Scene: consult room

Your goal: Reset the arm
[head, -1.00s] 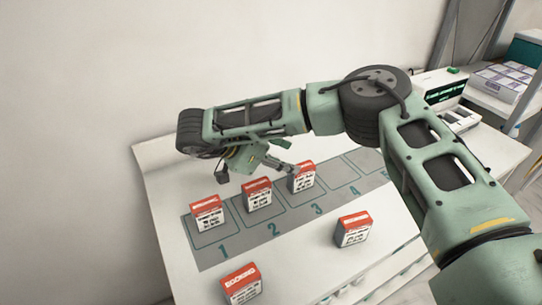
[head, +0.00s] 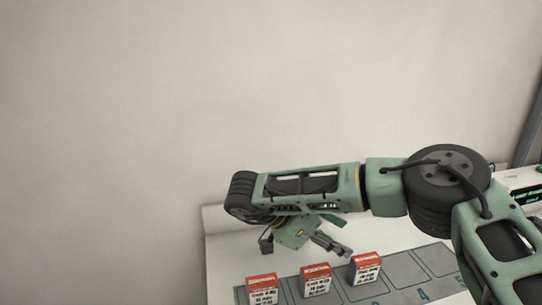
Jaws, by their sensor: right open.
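My right arm comes in from the right and reaches left over the table. My right gripper (head: 333,244) is open and empty, pointing down to the right, just above and behind the rightmost box. It looks apart from that box. Three red-and-white boxes stand upright in a row on a grey numbered mat (head: 402,271): a left box (head: 263,290), a middle box (head: 316,281) and a right box (head: 366,269). The lower parts of the left and middle boxes are cut off or near the picture's bottom edge. My left gripper is not in view.
The white table (head: 228,262) stands against a bare pale wall (head: 200,100). Mat spaces to the right of the boxes look empty. A device with a green-lit display (head: 525,195) stands at the far right, partly behind my arm.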

